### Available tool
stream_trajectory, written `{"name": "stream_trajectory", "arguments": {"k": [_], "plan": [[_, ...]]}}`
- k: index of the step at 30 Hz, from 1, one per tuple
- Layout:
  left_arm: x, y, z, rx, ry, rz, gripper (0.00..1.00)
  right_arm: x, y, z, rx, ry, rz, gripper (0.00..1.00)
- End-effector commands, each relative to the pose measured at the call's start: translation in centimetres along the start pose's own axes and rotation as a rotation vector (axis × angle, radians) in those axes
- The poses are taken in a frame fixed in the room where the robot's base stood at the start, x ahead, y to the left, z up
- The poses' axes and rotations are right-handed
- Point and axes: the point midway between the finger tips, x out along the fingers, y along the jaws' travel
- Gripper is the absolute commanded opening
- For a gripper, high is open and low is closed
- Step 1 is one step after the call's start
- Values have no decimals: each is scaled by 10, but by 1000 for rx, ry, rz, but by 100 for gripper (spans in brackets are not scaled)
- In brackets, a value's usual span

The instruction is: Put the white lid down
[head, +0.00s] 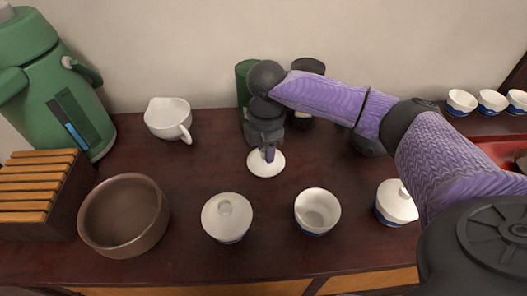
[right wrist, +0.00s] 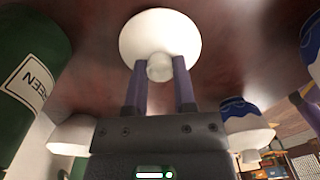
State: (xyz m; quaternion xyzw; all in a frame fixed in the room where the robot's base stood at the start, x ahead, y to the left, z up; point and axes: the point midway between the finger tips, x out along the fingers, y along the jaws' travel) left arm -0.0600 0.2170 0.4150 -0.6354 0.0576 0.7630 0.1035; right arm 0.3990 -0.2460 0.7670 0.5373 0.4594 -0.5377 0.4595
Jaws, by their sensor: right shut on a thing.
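The white lid (head: 266,165) is small and round, at the middle of the dark wooden counter in the head view. My right gripper (head: 268,153) is above it, shut on its knob. In the right wrist view the two fingers (right wrist: 160,75) pinch the knob of the lid (right wrist: 160,30) from both sides. The lid is at or very close to the counter top; I cannot tell whether it touches. My left gripper is not in view.
An open white-and-blue cup (head: 317,211) stands in front, between two lidded cups (head: 227,217) (head: 396,202). A white pitcher (head: 168,118) and brown bowl (head: 124,215) are left. A green canister (head: 242,72) and dark-topped canister (head: 308,67) stand behind. Counter left of the lid is clear.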

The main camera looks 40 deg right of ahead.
Motion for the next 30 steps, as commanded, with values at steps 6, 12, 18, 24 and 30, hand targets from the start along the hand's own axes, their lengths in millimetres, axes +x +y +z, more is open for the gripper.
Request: {"name": "stream_trajectory", "arguments": {"k": [6, 12, 18, 24, 30], "plan": [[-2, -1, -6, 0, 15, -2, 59, -2, 0, 0, 1, 0, 2, 0], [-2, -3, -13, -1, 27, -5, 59, 0, 0, 0, 0, 1, 1, 58], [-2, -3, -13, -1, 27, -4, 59, 0, 0, 0, 0, 1, 2, 68], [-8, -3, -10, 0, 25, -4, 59, -12, 1, 0, 1, 1, 5, 68], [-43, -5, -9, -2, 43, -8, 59, -73, 1, -1, 0, 4, 10, 68]]}}
